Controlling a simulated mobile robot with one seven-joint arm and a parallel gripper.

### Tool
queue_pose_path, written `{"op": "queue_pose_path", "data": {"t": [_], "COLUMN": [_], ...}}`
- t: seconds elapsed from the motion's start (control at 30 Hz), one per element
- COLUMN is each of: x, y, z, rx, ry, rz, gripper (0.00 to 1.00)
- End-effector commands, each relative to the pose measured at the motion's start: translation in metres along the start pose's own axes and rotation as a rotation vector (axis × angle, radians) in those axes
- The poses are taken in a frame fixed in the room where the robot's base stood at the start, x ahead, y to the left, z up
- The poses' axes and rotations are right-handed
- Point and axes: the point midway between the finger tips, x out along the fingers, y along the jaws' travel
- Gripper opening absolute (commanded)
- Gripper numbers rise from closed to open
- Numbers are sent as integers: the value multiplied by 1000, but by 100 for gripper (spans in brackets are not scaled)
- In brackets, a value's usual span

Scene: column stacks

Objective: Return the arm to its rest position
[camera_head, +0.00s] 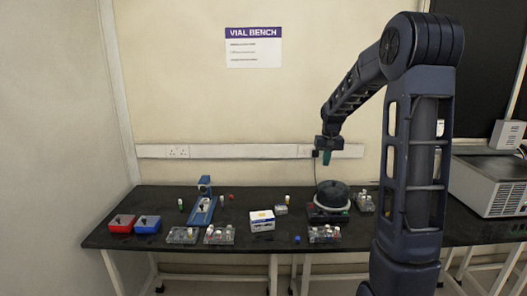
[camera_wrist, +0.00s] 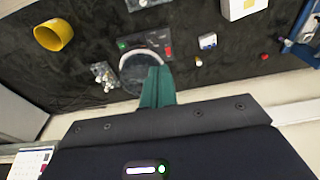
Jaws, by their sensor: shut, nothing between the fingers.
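My gripper (camera_head: 327,157) hangs at the end of my dark blue arm, above the right half of the black bench (camera_head: 262,205). Its green fingers point down and are shut with nothing between them. In the wrist view the green fingers (camera_wrist: 157,87) show closed together, over the round dark machine on the bench. The gripper is well clear of the bench and touches nothing.
Below my gripper stands a round dark machine (camera_head: 332,195). Vial racks (camera_head: 219,235), a white box (camera_head: 262,221), a blue stand (camera_head: 203,208) and red (camera_head: 122,223) and blue bins (camera_head: 147,224) are on the bench. A grey metal appliance (camera_head: 490,185) stands right.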

Motion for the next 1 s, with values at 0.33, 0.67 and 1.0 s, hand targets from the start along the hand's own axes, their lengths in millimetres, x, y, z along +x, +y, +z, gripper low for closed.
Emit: {"op": "queue_pose_path", "data": {"t": [0.33, 0.67, 1.0], "x": [-66, -104, -120], "y": [5, 9, 12], "z": [82, 166, 252], "rx": [0, -1, -1], "ry": [68, 126, 188], "rz": [-1, 0, 3], "gripper": [0, 0, 0]}}
